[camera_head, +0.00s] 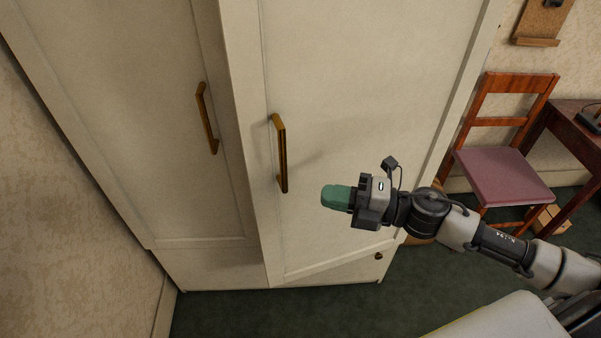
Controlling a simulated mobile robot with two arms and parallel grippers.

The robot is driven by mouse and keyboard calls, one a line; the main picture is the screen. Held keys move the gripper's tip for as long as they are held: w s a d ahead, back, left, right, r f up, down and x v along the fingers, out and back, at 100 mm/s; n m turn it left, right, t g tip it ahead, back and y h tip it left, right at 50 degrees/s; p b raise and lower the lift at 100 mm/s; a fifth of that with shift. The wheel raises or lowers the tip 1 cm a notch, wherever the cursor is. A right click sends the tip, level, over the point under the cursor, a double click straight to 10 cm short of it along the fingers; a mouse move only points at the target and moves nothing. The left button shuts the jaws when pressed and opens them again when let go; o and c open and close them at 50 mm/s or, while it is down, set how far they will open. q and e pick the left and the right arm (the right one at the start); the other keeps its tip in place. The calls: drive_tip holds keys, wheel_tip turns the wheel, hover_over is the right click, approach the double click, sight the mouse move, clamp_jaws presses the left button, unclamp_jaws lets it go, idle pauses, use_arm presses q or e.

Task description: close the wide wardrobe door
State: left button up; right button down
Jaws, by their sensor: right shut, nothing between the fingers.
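The cream wardrobe has two doors with upright brass handles. The wide right door (345,90) stands ajar, its left, handle-side edge swung out in front of the left door (120,110). Its brass handle (280,153) is near that edge. The left door looks shut and has its own handle (207,118). My right gripper (336,198) has green fingertips, is shut and empty, and points left in front of the wide door, to the right of its handle. I cannot tell whether it touches the door. My left gripper is out of view.
A wooden chair (503,176) with a mauve seat and a dark wooden table (566,142) stand right of the wardrobe. A small dark knob (378,256) shows low on the wardrobe. Green carpet (330,312) in front is clear. A patterned wall (60,230) bounds the left.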

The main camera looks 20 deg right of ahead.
sight(271, 154)
drive_tip(key=w+a+p, duration=0.3)
drive_tip(key=w+a, duration=0.1)
drive_tip(key=w, duration=0.2)
drive_tip(key=shift+a, duration=0.15)
drive_tip(key=shift+m+t+h, duration=0.6)
drive_tip(key=shift+m+t, duration=0.1)
drive_tip(key=shift+t, duration=0.2)
drive_tip(key=w, duration=0.2)
drive_tip(key=w+p, duration=0.1)
drive_tip(key=w, duration=0.2)
drive_tip(key=shift+w+a+r, duration=0.2)
drive_tip(key=shift+w+r, duration=0.05)
drive_tip(key=shift+w, duration=0.1)
drive_tip(key=w+m+t+h, duration=0.2)
drive_tip(key=w, duration=0.7)
drive_tip(key=shift+d+t+h, duration=0.3)
drive_tip(key=shift+d+h, duration=0.05)
drive_tip(key=shift+h, duration=0.05)
